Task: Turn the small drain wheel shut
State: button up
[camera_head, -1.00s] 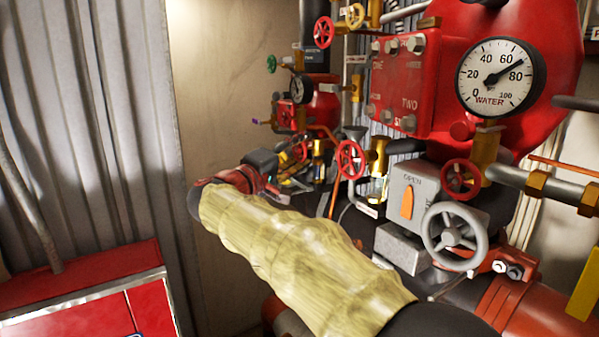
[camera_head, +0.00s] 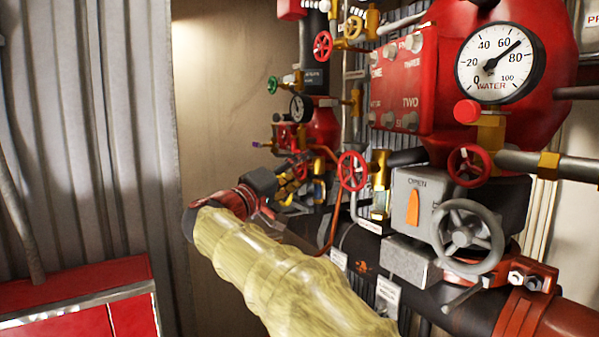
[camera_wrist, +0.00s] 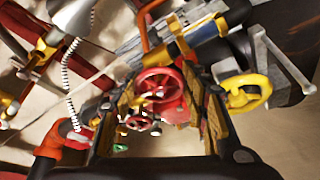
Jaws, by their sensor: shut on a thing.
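My gripper (camera_head: 292,186) is at the far end of my yellow-sleeved arm, low among the pipework in the head view. In the wrist view its two gold-padded fingers (camera_wrist: 165,98) are closed in on a small red wheel (camera_wrist: 160,84), whose rim shows between the fingertips. The fingers are shut on this wheel. In the head view, my gripper and the fittings around it hide the held wheel. I cannot read a label on it.
Another red wheel (camera_head: 352,171) stands just right of my gripper in the head view. A grey wheel (camera_head: 468,236) and a water gauge (camera_head: 503,62) are further right. A yellow wheel (camera_wrist: 247,93) is close beside the right finger. A red cabinet (camera_head: 85,295) stands lower left.

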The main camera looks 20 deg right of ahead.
jog(key=shift+f, duration=0.25)
jog(key=o, duration=0.7)
jog(key=shift+o, duration=1)
jog(key=shift+r, duration=0.1)
jog(key=v, duration=0.7)
jog(key=shift+s+a, duration=0.2)
jog(key=shift+o, duration=0.6)
